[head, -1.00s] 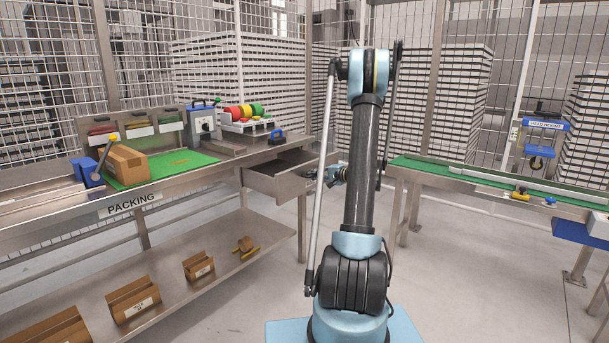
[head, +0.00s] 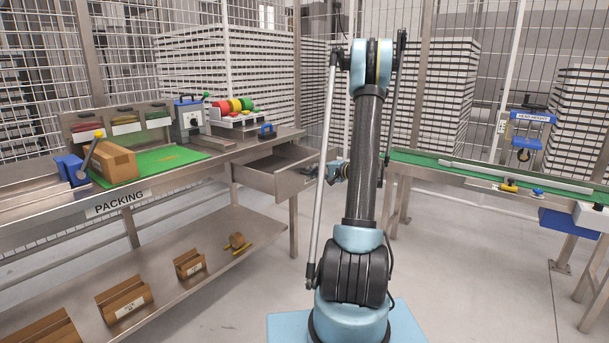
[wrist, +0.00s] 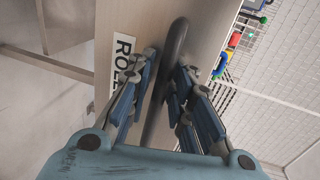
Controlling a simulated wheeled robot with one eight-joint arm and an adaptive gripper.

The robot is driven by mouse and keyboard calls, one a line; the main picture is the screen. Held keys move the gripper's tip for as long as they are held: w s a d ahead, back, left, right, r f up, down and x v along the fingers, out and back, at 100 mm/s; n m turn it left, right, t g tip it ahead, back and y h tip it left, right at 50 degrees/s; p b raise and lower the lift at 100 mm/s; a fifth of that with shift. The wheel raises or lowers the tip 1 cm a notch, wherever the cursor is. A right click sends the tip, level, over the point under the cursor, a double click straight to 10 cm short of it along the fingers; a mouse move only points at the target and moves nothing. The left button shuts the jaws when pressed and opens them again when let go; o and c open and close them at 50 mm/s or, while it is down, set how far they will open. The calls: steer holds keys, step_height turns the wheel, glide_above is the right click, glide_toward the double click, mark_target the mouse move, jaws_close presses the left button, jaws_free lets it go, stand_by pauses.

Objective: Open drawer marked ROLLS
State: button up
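The drawer (head: 254,180) under the packing bench stands partly pulled out in the head view, with its empty-looking inside showing. In the wrist view its pale front (wrist: 78,22) carries a white label (wrist: 124,50) whose visible letters read "ROLL"; the rest is hidden by a finger. In the head view my gripper and wrist (head: 338,171) are beside the drawer front, mostly hidden behind my arm.
The packing bench (head: 160,202) has a carton (head: 112,163), a green mat and coloured rolls (head: 234,105) on top. Folded cartons lie on its lower shelf. A bench leg (head: 293,225) stands below the drawer. A green conveyor (head: 460,174) is at right; floor between is clear.

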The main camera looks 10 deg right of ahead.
steer(key=v, duration=1.2)
steer(key=shift+f, duration=0.1)
steer(key=s+a+r+n+g+h, duration=0.2)
steer(key=s+a+n+g+h, duration=0.3)
steer(key=s+a, duration=1.15)
steer(key=s+d+f+n+g+h, duration=0.2)
steer(key=s+f+h, duration=0.1)
steer(key=s, duration=0.9)
steer(key=s+d+f+n+g+h, duration=0.1)
steer(key=s+d+f+n+h, duration=0.1)
steer(key=s, duration=1.1)
step_height(320, 180, down, 2)
steer(key=shift+s+d+f+g+h, duration=0.15)
steer(key=shift+s+d+g+h, duration=0.05)
steer(key=shift+d+g+h, duration=0.25)
